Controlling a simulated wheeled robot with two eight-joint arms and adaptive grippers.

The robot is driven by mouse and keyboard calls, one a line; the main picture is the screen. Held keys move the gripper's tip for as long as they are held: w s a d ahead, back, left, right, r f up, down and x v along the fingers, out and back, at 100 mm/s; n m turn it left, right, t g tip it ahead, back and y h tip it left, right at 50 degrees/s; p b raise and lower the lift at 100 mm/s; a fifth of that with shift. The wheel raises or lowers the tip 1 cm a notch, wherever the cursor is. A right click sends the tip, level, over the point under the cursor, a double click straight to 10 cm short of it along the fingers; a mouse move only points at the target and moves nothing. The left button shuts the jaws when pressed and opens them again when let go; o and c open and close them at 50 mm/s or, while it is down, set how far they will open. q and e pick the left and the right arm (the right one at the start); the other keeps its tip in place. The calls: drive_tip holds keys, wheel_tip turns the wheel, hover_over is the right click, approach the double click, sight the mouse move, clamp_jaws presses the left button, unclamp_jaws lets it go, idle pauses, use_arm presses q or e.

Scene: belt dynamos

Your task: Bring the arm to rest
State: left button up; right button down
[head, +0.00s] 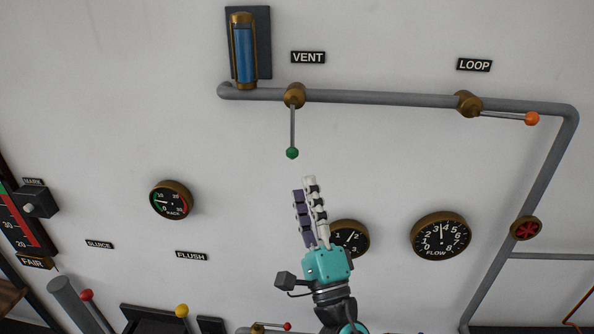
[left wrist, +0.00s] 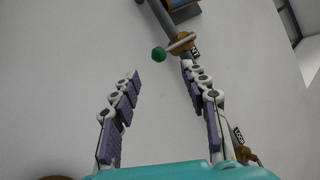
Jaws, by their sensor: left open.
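My left gripper (head: 307,190) is raised in front of the white wall, with its fingers pointing up. It is open and empty; the left wrist view shows its two fingers (left wrist: 162,75) apart with bare wall between them. The green-knobbed VENT lever (head: 292,152) hangs straight down from its brass valve, a little above the fingertips in the head view. In the left wrist view the green knob (left wrist: 159,54) shows beyond the fingertips, apart from them. The gripper partly hides a small gauge (head: 351,240) in the head view. My right gripper is in neither view.
A grey pipe (head: 380,98) runs along the wall's top and down the right side. The LOOP lever (head: 531,118) points right. A FLOW gauge (head: 440,236), a RACK gauge (head: 171,200) and a red handwheel (head: 526,228) are on the wall. Red and yellow knobs (head: 182,311) stand lower left.

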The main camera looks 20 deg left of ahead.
use_arm(q)
drive_tip(key=shift+s+d+f, duration=0.45)
drive_tip(key=shift+d+f, duration=0.3)
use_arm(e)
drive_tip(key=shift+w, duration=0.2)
use_arm(q)
drive_tip(key=shift+w, duration=0.1)
drive_tip(key=shift+w, duration=0.1)
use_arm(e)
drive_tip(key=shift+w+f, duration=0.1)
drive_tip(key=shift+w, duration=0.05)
